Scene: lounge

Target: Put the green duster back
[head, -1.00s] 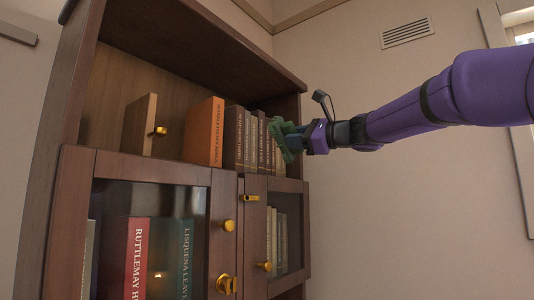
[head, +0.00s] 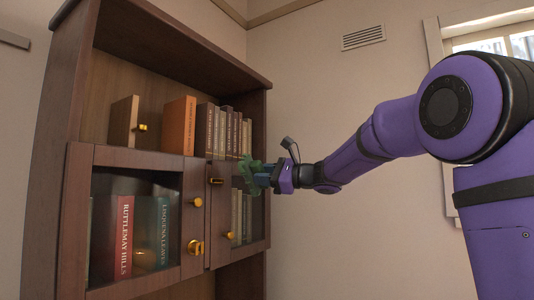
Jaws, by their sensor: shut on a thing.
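The green duster (head: 249,175) is in the head view, held at the end of my arm. My gripper (head: 268,178) is shut on it. The duster is in front of the right part of the bookcase, at about the height of the top of the right glass door. It overlaps that door's upper edge in the picture; I cannot tell whether it touches. The gripper's fingers are small and partly hidden by the duster.
The wooden bookcase (head: 62,200) has an open upper shelf with an orange book (head: 178,126), several dark books (head: 222,130) and a wooden bookend (head: 124,122). Glass doors with brass knobs (head: 197,202) are below. A window (head: 495,42) is at the right. The space beside the bookcase is clear.

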